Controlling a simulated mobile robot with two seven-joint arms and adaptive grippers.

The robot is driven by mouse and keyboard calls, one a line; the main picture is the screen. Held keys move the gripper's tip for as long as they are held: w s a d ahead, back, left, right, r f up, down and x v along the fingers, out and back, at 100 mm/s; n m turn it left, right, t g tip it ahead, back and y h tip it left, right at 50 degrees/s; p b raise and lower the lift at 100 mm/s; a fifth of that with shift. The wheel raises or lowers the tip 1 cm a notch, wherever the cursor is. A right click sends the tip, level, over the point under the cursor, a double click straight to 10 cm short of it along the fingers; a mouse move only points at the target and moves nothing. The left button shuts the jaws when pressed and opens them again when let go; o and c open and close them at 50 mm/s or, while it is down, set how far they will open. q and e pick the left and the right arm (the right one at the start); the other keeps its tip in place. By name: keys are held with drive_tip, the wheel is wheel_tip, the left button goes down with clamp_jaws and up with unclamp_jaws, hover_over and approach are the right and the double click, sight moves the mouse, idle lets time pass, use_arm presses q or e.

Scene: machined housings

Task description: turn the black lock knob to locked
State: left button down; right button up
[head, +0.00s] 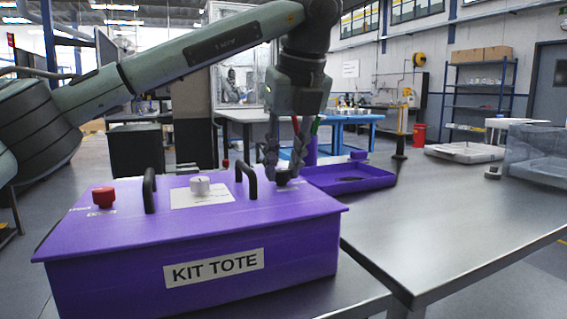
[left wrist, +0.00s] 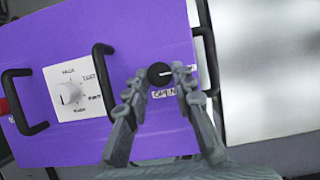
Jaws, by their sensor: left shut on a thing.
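The black lock knob (head: 287,181) sits at the right end of the purple kit tote's lid (head: 130,225). My left gripper (head: 284,172) points down over it, with a finger on each side. In the left wrist view the knob (left wrist: 159,73) lies between the two fingertips, and the gripper is shut on it. A white line on the knob's top points right in that view. A small white label beside the knob is partly covered by a finger, and its wording is hard to read. My right gripper is out of view.
The lid also carries a red knob (head: 103,197), a white dial (head: 200,185) on a white plate and two black handles (head: 149,190). A purple tray (head: 350,178) lies behind. The grey table (head: 450,220) to the right is largely clear; a clear bin (head: 537,155) stands at its far right.

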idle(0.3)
use_arm(q)
drive_tip(key=c, duration=1.3)
unclamp_jaws()
drive_tip(key=shift+o, duration=0.2)
drive_tip(key=shift+r, duration=0.1)
drive_tip(key=v, duration=1.2)
drive_tip(key=shift+s, duration=0.1)
